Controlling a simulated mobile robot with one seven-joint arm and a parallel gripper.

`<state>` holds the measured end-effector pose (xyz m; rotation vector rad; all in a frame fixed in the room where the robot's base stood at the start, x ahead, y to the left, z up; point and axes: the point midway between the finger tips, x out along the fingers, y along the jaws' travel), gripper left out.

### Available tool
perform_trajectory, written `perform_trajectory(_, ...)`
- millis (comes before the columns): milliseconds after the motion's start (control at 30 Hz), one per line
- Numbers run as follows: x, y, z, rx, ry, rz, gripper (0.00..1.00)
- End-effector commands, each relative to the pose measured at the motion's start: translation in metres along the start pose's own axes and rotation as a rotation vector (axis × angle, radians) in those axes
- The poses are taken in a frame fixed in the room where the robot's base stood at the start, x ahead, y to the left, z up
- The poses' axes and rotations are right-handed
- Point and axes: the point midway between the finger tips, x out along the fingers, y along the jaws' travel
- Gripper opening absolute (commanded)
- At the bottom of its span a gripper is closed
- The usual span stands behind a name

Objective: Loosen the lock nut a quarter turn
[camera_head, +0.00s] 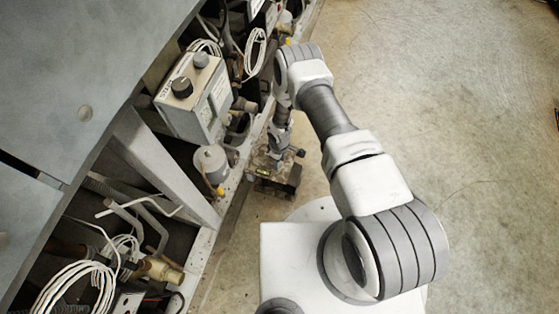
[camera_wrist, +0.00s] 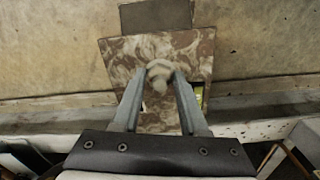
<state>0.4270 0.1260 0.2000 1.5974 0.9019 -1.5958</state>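The lock nut (camera_wrist: 160,73) is a pale, rounded nut at the middle of a mottled brown plate (camera_wrist: 190,48) in the wrist view. The same plate seems to show in the head view (camera_head: 262,164), low beside the rack's frame. My gripper (camera_wrist: 159,72) reaches over the plate, its two grey fingers apart with tips at either side of the nut. I cannot tell whether the tips touch the nut or stand just clear of it. In the head view the arm hides most of the gripper, and the nut cannot be made out.
The rack's frame rail (camera_head: 213,222) runs along the left of the plate. A grey control box (camera_head: 203,100) with dark knobs, a small round canister (camera_head: 211,163) and white coiled cables (camera_head: 75,290) sit in the rack. Bare concrete floor (camera_head: 450,110) lies open at right.

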Motion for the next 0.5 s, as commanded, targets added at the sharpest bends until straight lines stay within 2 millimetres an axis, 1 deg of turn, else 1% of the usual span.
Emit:
perform_trajectory(33, -0.0003, 0.0004, -0.0009, 0.000, 0.002, 0.001, 0.53)
perform_trajectory(133, -0.0002, 0.0003, -0.0006, 0.000, 0.001, 0.001, 0.70)
perform_trajectory(167, -0.0002, 0.0002, -0.0005, 0.000, 0.001, 0.000, 0.72)
perform_trajectory(400, -0.0003, -0.0001, 0.0000, 0.000, 0.000, 0.000, 0.72)
perform_trajectory(500, -0.0052, 0.0000, -0.0001, 0.000, -0.001, 0.000, 0.72)
